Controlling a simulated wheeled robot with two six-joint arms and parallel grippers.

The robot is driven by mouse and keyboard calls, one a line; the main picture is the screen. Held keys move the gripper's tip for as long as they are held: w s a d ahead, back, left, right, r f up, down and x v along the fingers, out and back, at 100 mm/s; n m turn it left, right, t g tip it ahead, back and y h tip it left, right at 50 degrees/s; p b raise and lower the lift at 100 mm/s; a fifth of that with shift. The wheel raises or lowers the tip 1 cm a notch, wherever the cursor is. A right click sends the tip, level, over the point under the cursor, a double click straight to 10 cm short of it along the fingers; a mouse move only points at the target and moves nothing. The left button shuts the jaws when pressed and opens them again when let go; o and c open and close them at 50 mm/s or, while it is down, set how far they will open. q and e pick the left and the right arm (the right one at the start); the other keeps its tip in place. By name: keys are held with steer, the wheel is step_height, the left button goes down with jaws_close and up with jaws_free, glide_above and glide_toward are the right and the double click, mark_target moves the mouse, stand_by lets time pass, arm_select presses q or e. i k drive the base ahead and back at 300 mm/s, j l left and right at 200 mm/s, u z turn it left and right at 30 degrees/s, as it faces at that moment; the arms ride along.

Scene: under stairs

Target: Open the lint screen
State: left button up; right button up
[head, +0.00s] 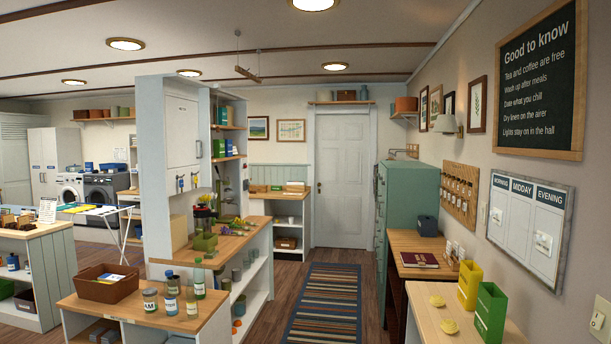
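No lint screen can be made out in the head view. Far off at the left, two front-loading laundry machines stand side by side against the back wall. One is a white machine (70,187) and the other is a dark grey machine (106,192) with a round door. Which one is a dryer, and whether either has a lint screen, is too small to tell. A drying rack (98,209) with cloths on it stands in front of them and hides their lower parts. Neither of my grippers is in view.
A pale partition with shelves (154,140) and a low wooden-topped counter (130,302) stand between me and the machines. Another counter (40,229) is at the left. A striped rug (323,305) lies in the clear aisle leading to a white door (342,185).

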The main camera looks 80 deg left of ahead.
mark_target(88, 179)
steer(key=u, duration=4.1)
steer(key=i+z, duration=0.45)
steer(key=i, duration=0.35)
steer(key=i+l+z, duration=0.2)
steer(key=i+z, duration=0.15)
steer(key=i, duration=0.25)
steer(key=i+l+z, duration=0.1)
steer(key=i+z, duration=0.3)
steer(key=i, duration=0.25)
steer(key=i+j+z, duration=0.15)
steer(key=i+z, duration=0.2)
steer(key=i, duration=2.1)
steer(key=i+u, duration=0.1)
steer(key=i, duration=1.75)
steer(key=i+l, duration=0.1)
steer(key=i, duration=1.7)
